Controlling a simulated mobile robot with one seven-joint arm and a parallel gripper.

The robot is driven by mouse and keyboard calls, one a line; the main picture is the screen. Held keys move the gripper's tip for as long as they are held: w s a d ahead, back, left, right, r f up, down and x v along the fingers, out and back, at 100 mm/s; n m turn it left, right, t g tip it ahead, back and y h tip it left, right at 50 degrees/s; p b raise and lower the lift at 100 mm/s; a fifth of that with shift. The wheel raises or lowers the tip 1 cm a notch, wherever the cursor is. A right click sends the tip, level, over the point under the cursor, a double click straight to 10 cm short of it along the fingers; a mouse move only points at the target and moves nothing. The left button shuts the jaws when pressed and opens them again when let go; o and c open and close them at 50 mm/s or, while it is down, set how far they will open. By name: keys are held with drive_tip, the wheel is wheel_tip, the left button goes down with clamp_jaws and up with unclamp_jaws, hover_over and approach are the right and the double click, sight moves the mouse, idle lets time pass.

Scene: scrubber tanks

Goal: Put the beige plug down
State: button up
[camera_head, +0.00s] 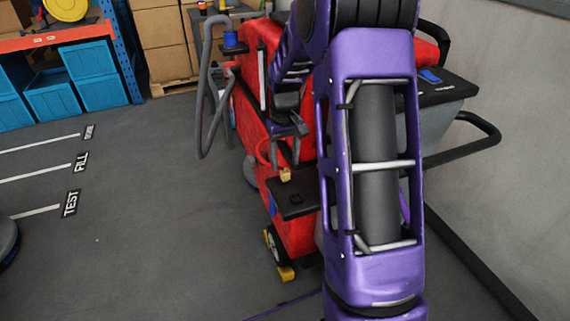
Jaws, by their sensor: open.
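The beige plug (285,174) is a small block at the far left edge of a dark platform (305,203) on the side of the red scrubber machine (251,105). It appears to rest on the platform. My gripper (288,131) is above the plug, pointing down, with its jaws open. A gap shows between the jaws and the plug, and the plug is apart from them. My purple arm hides much of the machine's middle and right.
A grey hose (203,105) loops at the machine's left. A black curved bar (482,140) juts out at the right, near the wall. Blue bins (50,97) stand at the back left. The grey floor at left is largely clear, with labelled white lines.

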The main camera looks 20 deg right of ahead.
sight(285, 170)
wheel_tip(285, 170, up, 10)
drive_tip(key=p, duration=0.1)
drive_tip(key=shift+f, duration=0.2)
idle(0.3)
